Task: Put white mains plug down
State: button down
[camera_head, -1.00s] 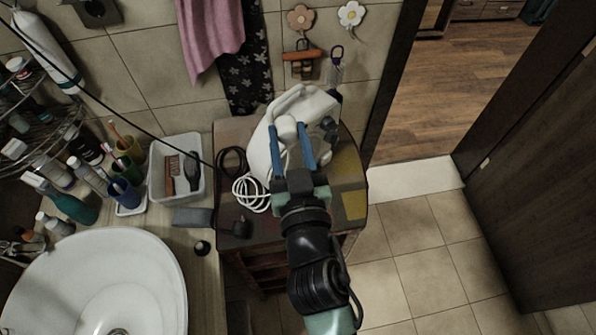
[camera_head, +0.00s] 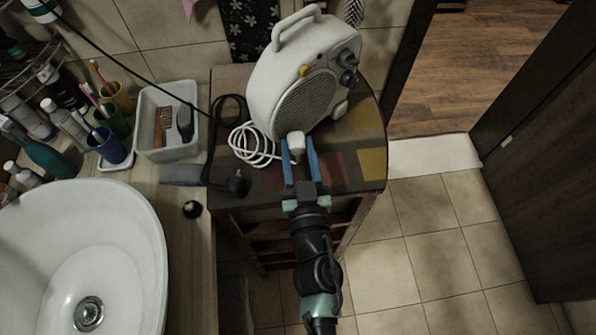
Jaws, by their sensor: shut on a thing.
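The white mains plug (camera_head: 296,139) is between the blue fingers of my gripper (camera_head: 299,160), which is shut on it. The plug is at the front of the white fan heater (camera_head: 302,85), over the patterned top of the small cabinet (camera_head: 337,163). I cannot tell whether the plug touches the cabinet top. A coiled white cord (camera_head: 250,146) lies on the cabinet to the left of the gripper.
A black plug (camera_head: 237,184) with a black cord lies at the cabinet's front left corner. The washbasin (camera_head: 120,225) and a white tray (camera_head: 149,123) with a brush are to the left. Part of the cabinet top is bare on the right.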

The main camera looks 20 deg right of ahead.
aim_at(298, 171)
jog(key=shift+f+b, duration=1.4)
jog(key=shift+f, duration=1.1)
jog(key=shift+f, duration=0.1)
jog(key=shift+f, duration=0.15)
jog(key=shift+c, duration=2.2)
grip_release()
jog(key=shift+r, duration=0.2)
jog(key=shift+s+a, duration=0.1)
jog(key=shift+s, duration=0.05)
jog(key=b+v, duration=0.2)
jog(key=v, duration=0.9)
jog(key=shift+s, duration=0.35)
